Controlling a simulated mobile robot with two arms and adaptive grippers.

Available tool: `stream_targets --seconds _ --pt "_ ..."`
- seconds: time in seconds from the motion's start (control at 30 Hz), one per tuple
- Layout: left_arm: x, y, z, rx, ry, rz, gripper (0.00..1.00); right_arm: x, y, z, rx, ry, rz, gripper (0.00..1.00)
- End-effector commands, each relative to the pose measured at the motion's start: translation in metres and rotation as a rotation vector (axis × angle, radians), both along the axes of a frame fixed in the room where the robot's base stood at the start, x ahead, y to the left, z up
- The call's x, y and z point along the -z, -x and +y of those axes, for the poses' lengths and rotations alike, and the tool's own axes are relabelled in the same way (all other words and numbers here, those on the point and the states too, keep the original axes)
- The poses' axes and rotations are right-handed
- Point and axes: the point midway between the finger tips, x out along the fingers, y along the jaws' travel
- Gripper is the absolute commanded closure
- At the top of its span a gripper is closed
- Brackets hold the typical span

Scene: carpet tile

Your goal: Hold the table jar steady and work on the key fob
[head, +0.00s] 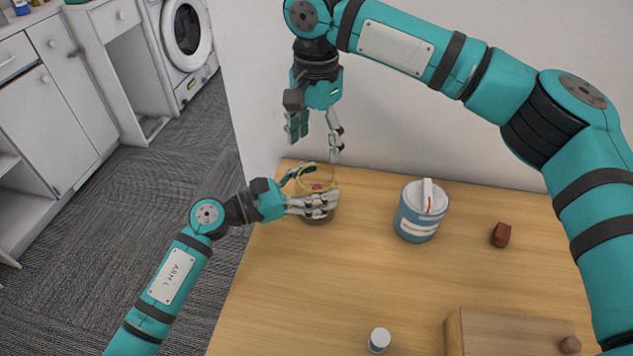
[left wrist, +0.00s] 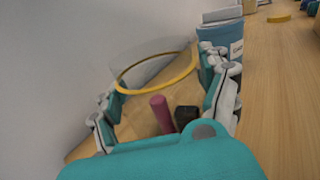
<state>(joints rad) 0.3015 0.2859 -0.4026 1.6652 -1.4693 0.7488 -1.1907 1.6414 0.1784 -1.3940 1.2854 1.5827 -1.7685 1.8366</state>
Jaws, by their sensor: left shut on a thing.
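The table jar (head: 331,179) is clear with a yellow rim and stands upright near the back left corner of the table. My left gripper (head: 316,190) is shut around it, with fingers on both sides. In the left wrist view, the jar's yellow rim (left wrist: 185,80) lies between the fingers. Inside the jar, a pink rod (left wrist: 161,113) and a small black block (left wrist: 186,116) show; the block may be the key fob. My right gripper (head: 316,140) hangs above the jar, pointing down, fingers apart and empty.
A blue tub (head: 417,222) with a white lid and handle stands right of the jar. A dark red block (head: 501,235), a small white-topped cylinder (head: 379,340) and a wooden box (head: 510,330) are farther right and nearer. The wall is close behind. The middle of the table (head: 330,270) is clear.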

Motion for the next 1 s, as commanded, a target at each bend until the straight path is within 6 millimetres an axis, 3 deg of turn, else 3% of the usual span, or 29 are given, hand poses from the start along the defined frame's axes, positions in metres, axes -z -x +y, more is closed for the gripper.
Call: stream_targets --seconds 0.07,0.1,0.23,0.63,1.0 --pt "0.0 0.001 -0.001 0.002 0.0 0.001 0.61 0.0 0.0 0.0 0.0 -0.001 -0.001 0.31" --pt "0.001 0.001 -0.001 0.002 0.0 0.001 0.16 0.0 0.0 0.0 0.0 -0.001 -0.001 0.31" --pt "0.001 0.001 -0.001 0.002 0.0 0.001 0.0 0.0 0.0 0.0 0.0 -0.001 -0.001 0.31" --pt "0.001 0.005 0.009 0.001 -0.001 0.002 0.0 0.0 0.0 0.0 0.0 -0.001 -0.001 0.31" --pt "0.002 0.036 0.077 0.001 -0.004 0.004 0.0 0.0 0.0 0.0 0.0 -0.001 -0.001 0.31"
